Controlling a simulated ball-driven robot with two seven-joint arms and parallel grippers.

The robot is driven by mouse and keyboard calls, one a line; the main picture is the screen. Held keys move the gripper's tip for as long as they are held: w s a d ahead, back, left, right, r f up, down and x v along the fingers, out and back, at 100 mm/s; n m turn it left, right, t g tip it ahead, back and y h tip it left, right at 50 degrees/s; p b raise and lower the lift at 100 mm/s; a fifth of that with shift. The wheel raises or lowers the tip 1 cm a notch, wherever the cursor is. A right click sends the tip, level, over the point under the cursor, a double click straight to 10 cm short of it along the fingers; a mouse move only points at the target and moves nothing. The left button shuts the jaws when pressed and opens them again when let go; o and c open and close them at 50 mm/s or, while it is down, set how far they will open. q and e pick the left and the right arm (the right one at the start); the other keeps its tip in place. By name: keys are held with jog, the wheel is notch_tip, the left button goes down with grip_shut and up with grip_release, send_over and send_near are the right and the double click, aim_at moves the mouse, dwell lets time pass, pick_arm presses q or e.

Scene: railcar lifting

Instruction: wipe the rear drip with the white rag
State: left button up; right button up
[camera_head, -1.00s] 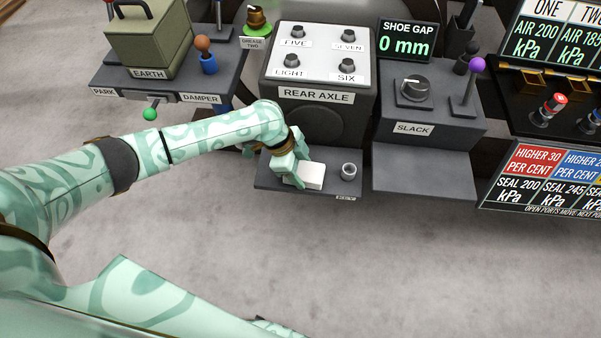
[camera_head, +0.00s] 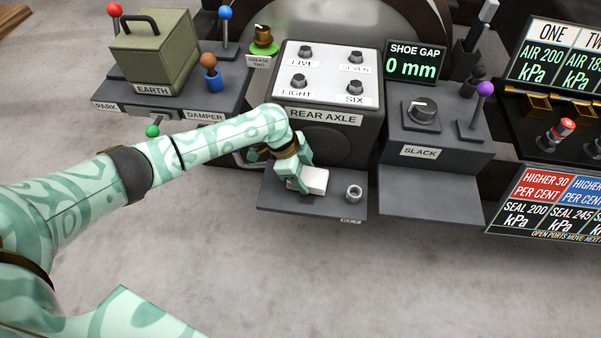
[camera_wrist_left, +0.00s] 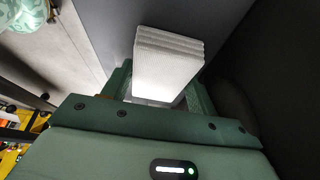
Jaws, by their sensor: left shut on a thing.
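The white rag (camera_head: 314,180) is a folded, ribbed white block at the grey shelf (camera_head: 280,197) below the REAR AXLE box. My left gripper (camera_head: 300,183) is shut on the rag, which also shows between its fingers in the left wrist view (camera_wrist_left: 167,62). I cannot tell whether the rag touches the shelf. The rear drip is not visible; it may be hidden behind my arm. My right gripper is not in view.
A small metal ring or cup (camera_head: 354,192) stands on the shelf, right of the rag. The REAR AXLE box (camera_head: 328,82) rises behind. The SLACK unit (camera_head: 436,125) is to the right, and the EARTH box (camera_head: 155,55) is at upper left. Floor in front is clear.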

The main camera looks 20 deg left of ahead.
pick_arm(q)
jog(key=shift+s+d+f+p, duration=0.3)
jog(key=shift+s+d+p, duration=0.2)
jog(key=shift+s+p, duration=0.35)
jog(key=shift+s+d+r, duration=0.1)
jog(key=shift+s+d, duration=0.05)
jog(key=shift+s, duration=0.05)
jog(key=s+p, duration=0.2)
jog(key=s+d+p, duration=0.1)
jog(key=shift+r, duration=0.4)
jog(key=shift+s, duration=0.35)
jog(key=shift+s+d+f, duration=0.1)
jog(key=shift+s+f, duration=0.05)
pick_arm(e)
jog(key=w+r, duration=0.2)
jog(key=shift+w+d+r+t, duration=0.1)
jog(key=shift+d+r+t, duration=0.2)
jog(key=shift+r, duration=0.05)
